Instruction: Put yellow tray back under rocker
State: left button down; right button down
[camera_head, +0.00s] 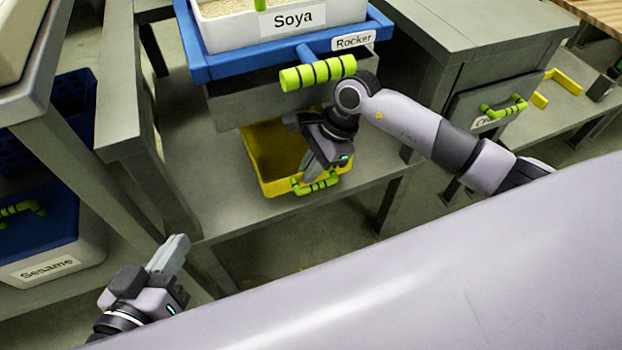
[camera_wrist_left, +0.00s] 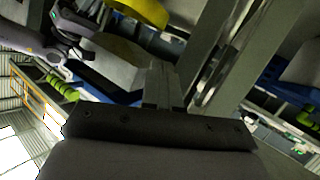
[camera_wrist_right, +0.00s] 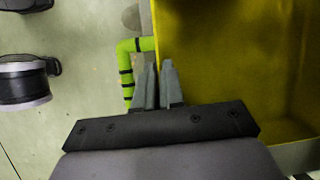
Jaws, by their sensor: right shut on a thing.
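The yellow tray (camera_head: 262,150) is at the grey shelf below the rocker (camera_head: 230,61). Its back part is hidden under the rocker's grey body and its front sticks out. I cannot tell whether it rests on the shelf.
A white Soya bin (camera_head: 280,32) stands on the rocker. A green-striped handle (camera_head: 318,73) projects from the rocker's front, above my right gripper. A blue and white Sesame bin (camera_head: 45,255) is at lower left. Table legs (camera_head: 395,200) stand right of the tray.

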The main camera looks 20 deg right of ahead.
notch_tip(320, 180, down, 3)
jog(key=shift+f+b, duration=0.2)
jog(key=shift+b, duration=0.55)
pick_arm(q)
jog(key=shift+s+a+m+t, duration=0.2)
jog(key=shift+a+m+t, duration=0.15)
jog(key=shift+a, duration=0.2)
pick_arm(e)
jog(key=shift+r, duration=0.1)
jog(key=shift+f, duration=0.2)
jog(key=c, duration=1.2)
grip_release()
jog(key=shift+c, duration=0.2)
pick_arm(q)
jog(key=shift+r, duration=0.1)
pick_arm(e)
jog(key=shift+r, duration=0.2)
